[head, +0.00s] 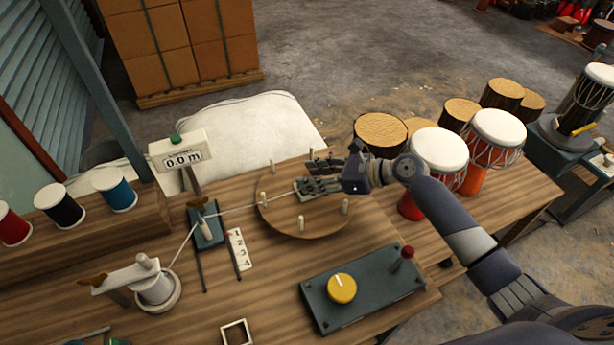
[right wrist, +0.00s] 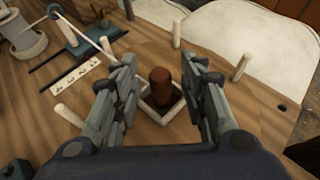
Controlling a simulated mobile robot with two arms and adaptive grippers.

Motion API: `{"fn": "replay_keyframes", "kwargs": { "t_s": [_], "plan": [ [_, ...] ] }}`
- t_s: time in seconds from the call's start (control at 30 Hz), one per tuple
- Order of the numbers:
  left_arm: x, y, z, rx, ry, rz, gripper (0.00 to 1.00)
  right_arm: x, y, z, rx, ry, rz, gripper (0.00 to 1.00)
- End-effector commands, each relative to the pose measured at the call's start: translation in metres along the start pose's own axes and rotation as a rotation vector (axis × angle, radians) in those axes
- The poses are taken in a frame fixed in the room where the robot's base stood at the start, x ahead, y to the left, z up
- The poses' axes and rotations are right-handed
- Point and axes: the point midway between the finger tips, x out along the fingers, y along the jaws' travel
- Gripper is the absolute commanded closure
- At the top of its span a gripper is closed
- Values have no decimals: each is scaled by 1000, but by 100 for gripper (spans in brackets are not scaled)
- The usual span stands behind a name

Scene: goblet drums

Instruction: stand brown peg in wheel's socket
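The wheel (head: 285,222) is a round wooden disc on the workbench with several pale pegs around its edge. In the right wrist view, the brown peg (right wrist: 160,86) stands roughly upright inside a pale square socket (right wrist: 158,118) on the wheel. My right gripper (right wrist: 165,92) is open, one finger on each side of the peg, with a visible gap on both sides. In the head view, my right gripper (head: 316,187) is over the wheel's middle and hides the socket and peg. My left gripper is not in view.
A cord runs from the measuring stand (head: 205,225) toward the wheel. A control box (head: 365,285) with a yellow knob lies in front. Drums (head: 438,155) stand at right, thread spools (head: 115,190) at left. A pale square frame (head: 224,334) lies near the front edge.

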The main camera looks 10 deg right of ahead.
Motion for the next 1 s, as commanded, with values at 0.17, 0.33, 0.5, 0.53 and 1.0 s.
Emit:
{"fn": "replay_keyframes", "kwargs": {
  "t_s": [0.17,0.33,0.5,0.53,1.0],
  "plan": [
    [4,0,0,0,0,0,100,-41,0,-2,-3,3,-1,61],
    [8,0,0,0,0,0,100,-74,0,-2,-1,3,-1,61],
    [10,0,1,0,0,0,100,-93,0,-1,1,1,1,61],
    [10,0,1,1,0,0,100,-95,0,0,0,1,1,61],
    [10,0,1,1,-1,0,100,-99,0,1,0,-1,1,61]
  ]
}}
